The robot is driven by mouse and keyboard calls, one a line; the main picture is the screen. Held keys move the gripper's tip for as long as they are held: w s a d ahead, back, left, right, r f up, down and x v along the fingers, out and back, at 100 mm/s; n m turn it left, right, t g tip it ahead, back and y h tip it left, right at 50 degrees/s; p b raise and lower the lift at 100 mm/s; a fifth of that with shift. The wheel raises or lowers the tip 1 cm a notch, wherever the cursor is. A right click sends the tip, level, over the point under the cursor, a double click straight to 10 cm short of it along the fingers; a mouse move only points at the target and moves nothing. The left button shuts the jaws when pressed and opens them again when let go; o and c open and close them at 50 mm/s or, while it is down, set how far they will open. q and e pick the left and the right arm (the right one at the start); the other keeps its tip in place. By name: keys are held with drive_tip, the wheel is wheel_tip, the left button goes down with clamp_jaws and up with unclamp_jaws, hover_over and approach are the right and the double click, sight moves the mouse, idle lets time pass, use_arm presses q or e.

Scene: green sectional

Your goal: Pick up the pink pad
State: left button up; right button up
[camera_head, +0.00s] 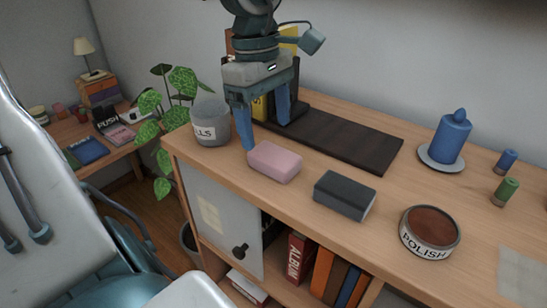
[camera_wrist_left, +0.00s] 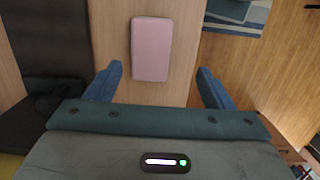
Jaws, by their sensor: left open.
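The pink pad (camera_head: 274,162) is a small rounded block lying flat on the wooden cabinet top, near its front edge. My left gripper (camera_head: 266,127) is open and empty, just behind and above the pad, with its blue fingers pointing down. In the left wrist view the pink pad (camera_wrist_left: 151,48) lies ahead of the open left gripper (camera_wrist_left: 159,80), between the lines of the two fingers and apart from both. My right gripper is not in view.
A grey pot (camera_head: 210,123) stands left of the gripper. A dark grey block (camera_head: 344,195) lies right of the pad. A dark board (camera_head: 340,141) lies behind. A polish tin (camera_head: 430,231) and a blue candle (camera_head: 451,137) stand further right.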

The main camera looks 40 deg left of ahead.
sight(274, 154)
use_arm(q)
drive_tip(key=shift+w+d+f, duration=0.1)
drive_tip(key=shift+w+f, duration=0.15)
drive_tip(key=shift+f, duration=0.25)
drive_tip(key=shift+w+f, duration=0.25)
drive_tip(key=shift+f, duration=0.25)
wheel_tip(274, 154, down, 4)
drive_tip(key=b, duration=0.3)
drive_tip(key=shift+w+d+f, duration=0.1)
drive_tip(key=shift+f, duration=0.3)
drive_tip(key=shift+w, duration=0.2)
drive_tip(key=c, duration=0.5)
drive_tip(key=shift+s, duration=0.1)
drive_tip(key=c, duration=0.5)
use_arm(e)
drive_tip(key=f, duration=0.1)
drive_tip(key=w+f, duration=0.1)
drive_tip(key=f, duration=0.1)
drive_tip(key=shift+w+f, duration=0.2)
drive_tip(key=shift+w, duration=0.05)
use_arm(q)
drive_tip(key=shift+r, duration=0.2)
drive_tip(key=shift+c, duration=0.2)
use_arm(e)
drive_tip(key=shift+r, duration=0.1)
